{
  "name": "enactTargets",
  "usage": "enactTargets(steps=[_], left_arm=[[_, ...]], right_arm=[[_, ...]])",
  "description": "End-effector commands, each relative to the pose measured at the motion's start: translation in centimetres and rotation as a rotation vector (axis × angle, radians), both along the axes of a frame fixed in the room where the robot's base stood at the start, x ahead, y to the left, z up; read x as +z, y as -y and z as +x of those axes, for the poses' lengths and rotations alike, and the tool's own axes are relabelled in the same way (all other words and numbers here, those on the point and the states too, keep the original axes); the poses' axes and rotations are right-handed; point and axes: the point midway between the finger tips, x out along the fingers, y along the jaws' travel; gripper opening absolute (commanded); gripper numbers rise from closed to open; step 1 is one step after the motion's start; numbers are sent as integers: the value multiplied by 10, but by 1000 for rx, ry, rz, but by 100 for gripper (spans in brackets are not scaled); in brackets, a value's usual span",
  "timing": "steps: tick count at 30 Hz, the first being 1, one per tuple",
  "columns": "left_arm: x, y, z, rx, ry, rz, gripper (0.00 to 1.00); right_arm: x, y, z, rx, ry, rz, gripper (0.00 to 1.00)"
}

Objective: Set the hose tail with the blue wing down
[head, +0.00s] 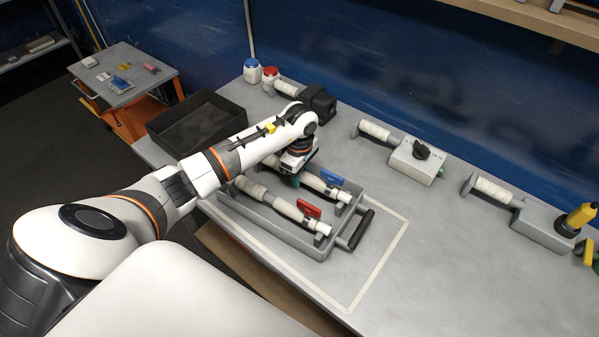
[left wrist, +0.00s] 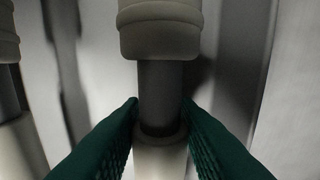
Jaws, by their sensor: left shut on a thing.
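The hose tail with the blue wing (head: 318,184) is a pale, ribbed tube lying lengthwise at the far side of the grey tray (head: 268,232). Its blue wing (head: 331,177) shows to the right of my left gripper (head: 295,180). My left gripper comes down over the tube from above. In the left wrist view its green fingers (left wrist: 160,112) are shut on the tube's narrow dark neck (left wrist: 160,90), between pale thicker parts. My arm hides part of the tube, and I cannot tell whether it touches the tray. My right gripper is not in view.
A hose tail with a red wing (head: 290,208) lies parallel at the near side of the tray. A black bin (head: 196,124) stands to the left. Boxes with pale tubes, including a grey switch box (head: 416,162), stand behind and right. The table's front right is clear.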

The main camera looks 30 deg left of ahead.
Motion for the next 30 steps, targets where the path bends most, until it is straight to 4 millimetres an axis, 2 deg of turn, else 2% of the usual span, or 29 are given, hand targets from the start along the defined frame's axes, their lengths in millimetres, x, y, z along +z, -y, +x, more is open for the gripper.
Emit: enactTargets(steps=[7, 8, 11, 19, 23, 26, 30], left_arm=[[-4, 0, 0, 0, 1, 0, 1], [-2, 0, 0, 0, 0, 0, 33], [-2, 0, 0, 0, 0, 0, 50], [-2, 0, 0, 0, 0, 0, 50], [5, 0, 1, 0, 2, 0, 50], [19, 0, 1, -2, 5, 1, 50], [49, -1, 2, -2, 6, 1, 50]], right_arm=[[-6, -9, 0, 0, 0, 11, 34], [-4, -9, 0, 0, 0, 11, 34], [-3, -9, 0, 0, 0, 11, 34], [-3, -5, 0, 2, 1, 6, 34], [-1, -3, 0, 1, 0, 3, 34], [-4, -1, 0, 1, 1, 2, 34], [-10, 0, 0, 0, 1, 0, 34]])
